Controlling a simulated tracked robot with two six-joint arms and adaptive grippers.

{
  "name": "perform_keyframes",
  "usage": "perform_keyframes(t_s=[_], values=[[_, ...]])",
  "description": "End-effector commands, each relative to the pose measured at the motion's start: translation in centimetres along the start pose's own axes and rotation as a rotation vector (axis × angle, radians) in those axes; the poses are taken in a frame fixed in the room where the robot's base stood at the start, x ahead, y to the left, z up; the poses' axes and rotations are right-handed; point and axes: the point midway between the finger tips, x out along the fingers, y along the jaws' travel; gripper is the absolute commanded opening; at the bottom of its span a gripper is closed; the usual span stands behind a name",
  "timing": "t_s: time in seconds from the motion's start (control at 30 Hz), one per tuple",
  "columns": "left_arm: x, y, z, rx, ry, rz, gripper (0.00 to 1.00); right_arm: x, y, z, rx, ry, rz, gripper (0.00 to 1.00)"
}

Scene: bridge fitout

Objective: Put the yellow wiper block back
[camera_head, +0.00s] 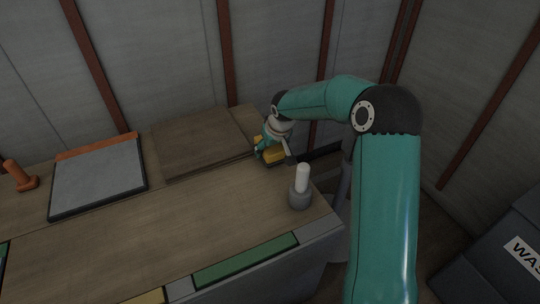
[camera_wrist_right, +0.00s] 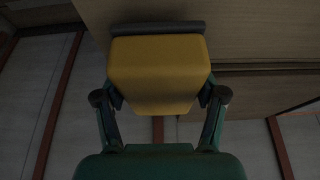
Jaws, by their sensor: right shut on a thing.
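The yellow wiper block (camera_head: 273,154) is at the back right of the bench, partly hidden by my right gripper (camera_head: 268,148). In the right wrist view the yellow wiper block (camera_wrist_right: 158,72) fills the space between the fingers, with a dark grey strip along its far edge. My right gripper (camera_wrist_right: 158,100) is shut on the block, one finger on each side. The wooden surface lies close beyond the strip; I cannot tell whether the block touches it. My left gripper is not in view.
A white-topped grey cylinder (camera_head: 301,188) stands just in front of the right gripper. A raised wooden board (camera_head: 198,141) lies to its left. A grey panel (camera_head: 98,178) and an orange handle-like piece (camera_head: 20,177) are farther left. The middle of the bench (camera_head: 170,215) is clear.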

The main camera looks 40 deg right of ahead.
Motion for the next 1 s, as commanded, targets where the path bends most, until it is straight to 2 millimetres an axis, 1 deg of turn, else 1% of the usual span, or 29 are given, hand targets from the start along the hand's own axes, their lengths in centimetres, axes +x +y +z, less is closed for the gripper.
perform_keyframes(t_s=[0.03, 0.13, 0.2, 0.43, 0.53, 0.57, 0.6, 0.7, 1.0], values=[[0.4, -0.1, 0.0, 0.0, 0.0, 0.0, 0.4, 1.0, 0.0, 0.4, 0.0, -0.002, 0.0, 0.38], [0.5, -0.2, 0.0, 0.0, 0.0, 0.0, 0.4, 2.0, 0.0, 0.8, -0.001, -0.001, 0.001, 0.38], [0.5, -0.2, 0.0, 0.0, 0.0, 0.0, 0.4, 2.2, 0.0, 0.9, -0.001, 0.001, 0.0, 0.38], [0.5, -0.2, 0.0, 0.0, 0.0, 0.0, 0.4, 2.2, -0.1, 0.8, -0.001, 0.002, 0.0, 0.38], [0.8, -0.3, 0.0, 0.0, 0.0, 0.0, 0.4, 2.5, -0.1, 1.0, -0.001, 0.002, 0.0, 0.38], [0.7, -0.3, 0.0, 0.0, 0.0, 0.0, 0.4, 2.4, -0.1, 0.9, -0.001, 0.001, 0.0, 0.73], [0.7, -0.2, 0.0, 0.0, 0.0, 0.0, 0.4, 2.4, -0.1, 0.9, -0.002, 0.001, 0.0, 0.8], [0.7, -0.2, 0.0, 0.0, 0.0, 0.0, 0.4, 2.4, -0.1, 0.9, -0.001, 0.001, 0.0, 0.95], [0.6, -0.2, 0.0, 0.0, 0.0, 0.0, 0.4, 2.3, -0.1, 0.9, -0.001, 0.001, 0.0, 0.95]])
